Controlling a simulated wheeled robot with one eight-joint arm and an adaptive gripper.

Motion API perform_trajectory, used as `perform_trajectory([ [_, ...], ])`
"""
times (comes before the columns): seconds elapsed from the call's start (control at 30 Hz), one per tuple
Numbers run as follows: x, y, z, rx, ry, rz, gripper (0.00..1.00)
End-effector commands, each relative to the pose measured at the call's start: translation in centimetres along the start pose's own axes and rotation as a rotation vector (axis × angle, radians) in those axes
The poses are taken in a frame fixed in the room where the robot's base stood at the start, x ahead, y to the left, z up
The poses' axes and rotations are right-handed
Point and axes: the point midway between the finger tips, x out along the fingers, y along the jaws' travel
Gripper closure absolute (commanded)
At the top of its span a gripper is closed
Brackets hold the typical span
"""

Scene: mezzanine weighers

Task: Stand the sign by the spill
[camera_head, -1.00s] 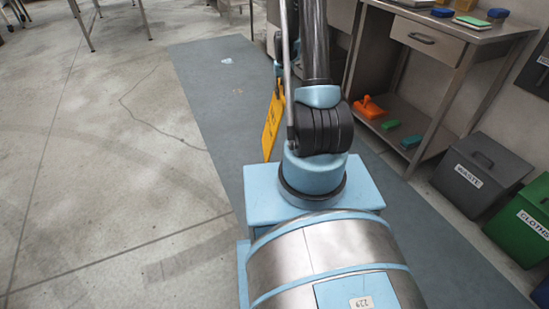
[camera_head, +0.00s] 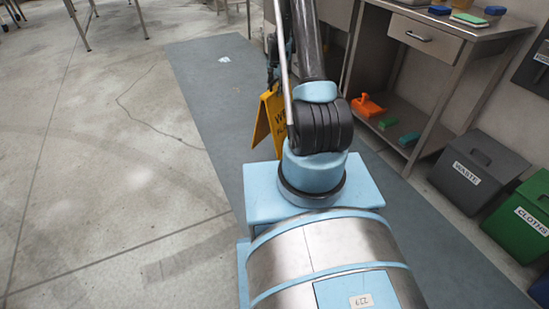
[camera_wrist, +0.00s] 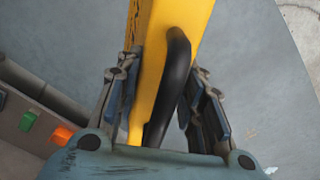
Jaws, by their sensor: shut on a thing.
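The yellow sign (camera_head: 262,122) hangs in front of my arm in the head view, partly hidden behind it; some black lettering shows on its face. In the wrist view the yellow sign (camera_wrist: 175,20) has a black handle or edge (camera_wrist: 172,85) running between my fingers. My gripper (camera_wrist: 163,100) is shut on the sign; in the head view it is mostly hidden behind the arm. A thin dark irregular line (camera_head: 125,104) runs on the pale floor to the left; I cannot tell whether it is a crack or the spill's edge.
A grey-blue floor strip (camera_head: 205,75) runs under my arm, with a small white scrap (camera_head: 224,59) on it. A steel bench (camera_head: 465,45) stands right, an orange item (camera_head: 368,106) on its lower shelf. Waste (camera_head: 473,170) and cloths (camera_head: 525,215) bins stand right. The left floor is open.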

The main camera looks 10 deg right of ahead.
Motion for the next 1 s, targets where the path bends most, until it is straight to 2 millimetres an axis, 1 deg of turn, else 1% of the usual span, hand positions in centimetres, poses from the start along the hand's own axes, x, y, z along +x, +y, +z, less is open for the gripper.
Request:
perform_trajectory([
  [0.03, 0.6, -0.6, -0.7, 0.062, 0.000, 0.000, 1.00],
  [0.2, 2.1, -2.3, -2.6, 0.276, 0.000, 0.000, 1.00],
  [0.4, 3.5, -3.6, -4.1, 0.455, 0.000, 0.000, 1.00],
  [0.57, 4.1, -4.0, -4.6, 0.520, 0.000, 0.000, 1.00],
  [0.63, 4.6, -4.1, -4.7, 0.531, 0.000, 0.000, 1.00],
  [0.9, 8.5, -4.1, -4.7, 0.533, 0.000, 0.000, 1.00],
  [1.0, 9.6, -4.1, -4.7, 0.533, 0.000, 0.000, 1.00],
])
